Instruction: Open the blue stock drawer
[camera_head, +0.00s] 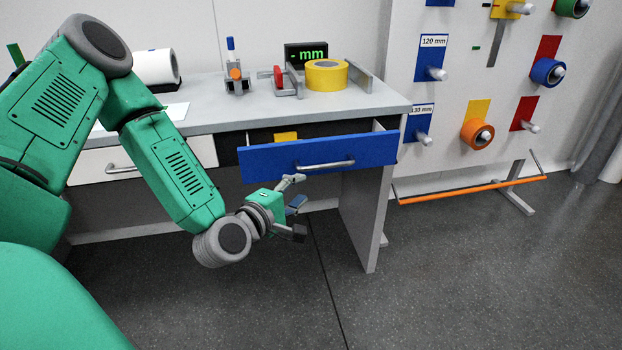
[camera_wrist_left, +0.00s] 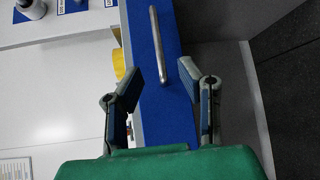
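The blue stock drawer (camera_head: 280,160) stands out from the right part of the workbench, with a dark gap and part of a yellow thing (camera_head: 286,136) showing behind its front. Its grey bar handle (camera_head: 325,165) is free. My left gripper (camera_head: 297,206) is in front of and just below the drawer front, its fingers spread and empty. In the left wrist view, the blue front (camera_wrist_left: 165,115) lies behind the open fingers (camera_wrist_left: 161,75), and the handle (camera_wrist_left: 158,45) is beyond the fingertips, apart from them. My right gripper is not in view.
The workbench top (camera_head: 215,97) carries a yellow tape roll (camera_head: 327,75), a measuring fixture (camera_head: 290,82), a white roll (camera_head: 156,67) and a display (camera_head: 305,53). A white drawer (camera_head: 90,163) is left of the blue one. A peg board (camera_head: 460,100) stands right; the floor in front is clear.

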